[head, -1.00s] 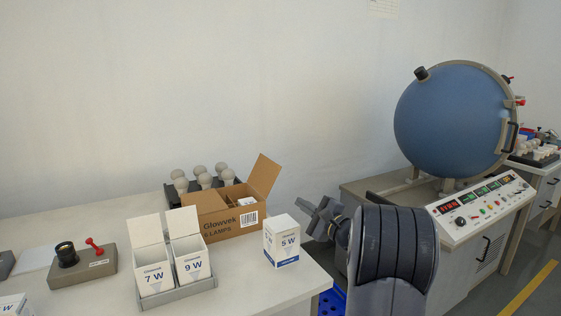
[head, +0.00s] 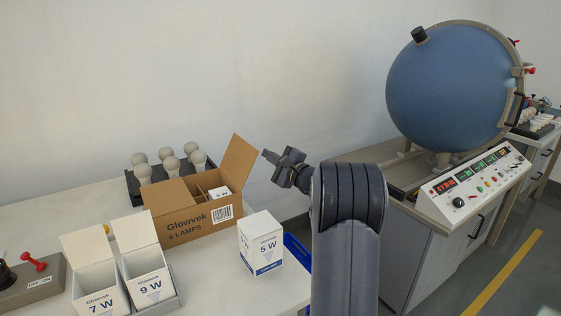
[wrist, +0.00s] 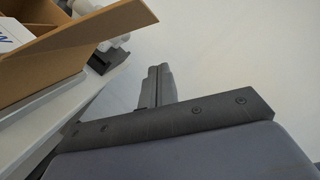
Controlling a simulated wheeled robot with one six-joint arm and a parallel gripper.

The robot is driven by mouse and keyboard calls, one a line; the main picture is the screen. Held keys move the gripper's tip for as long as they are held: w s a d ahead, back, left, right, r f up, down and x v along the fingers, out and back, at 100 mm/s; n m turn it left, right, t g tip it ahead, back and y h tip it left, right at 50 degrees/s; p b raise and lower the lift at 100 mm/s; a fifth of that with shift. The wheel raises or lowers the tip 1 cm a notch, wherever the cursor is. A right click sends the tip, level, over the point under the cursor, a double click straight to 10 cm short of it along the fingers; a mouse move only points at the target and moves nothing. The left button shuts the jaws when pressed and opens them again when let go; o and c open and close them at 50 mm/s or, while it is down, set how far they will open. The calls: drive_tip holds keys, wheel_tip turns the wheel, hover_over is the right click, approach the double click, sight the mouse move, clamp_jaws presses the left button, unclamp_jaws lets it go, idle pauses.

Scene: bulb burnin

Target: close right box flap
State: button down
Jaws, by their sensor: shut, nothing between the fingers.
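The brown cardboard Glowvek box (head: 190,222) stands on the white table. Its right flap (head: 238,165) is open and tilts up and outward to the right. Inside the box are dividers and a white carton (head: 219,193). My gripper (head: 268,157) is shut and empty, just right of the flap's upper part, apart from it as far as I can tell. In the wrist view my closed fingers (wrist: 157,85) point toward the wall, with the box flap (wrist: 95,45) at upper left.
A white 5 W carton (head: 261,243) stands in front of the box's right side. Open 7 W and 9 W cartons (head: 148,275) stand in a grey tray at front left. A dark rack of bulbs (head: 131,185) is behind the box. A blue sphere (head: 452,85) stands at right.

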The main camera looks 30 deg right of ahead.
sight(254, 149)
drive_tip(key=shift+w+a+r, duration=0.35)
drive_tip(key=shift+a, duration=0.3)
drive_tip(key=shift+w+a+r, duration=0.35)
drive_tip(key=shift+a+r, duration=0.05)
drive_tip(key=shift+a, duration=0.3)
drive_tip(key=shift+w+a+r, duration=0.35)
drive_tip(key=shift+a, duration=0.3)
drive_tip(key=shift+a, duration=0.1)
drive_tip(key=shift+a+r+n+b, duration=0.2)
drive_tip(key=shift+r+n+b, duration=0.05)
drive_tip(key=shift+n+b, duration=0.15)
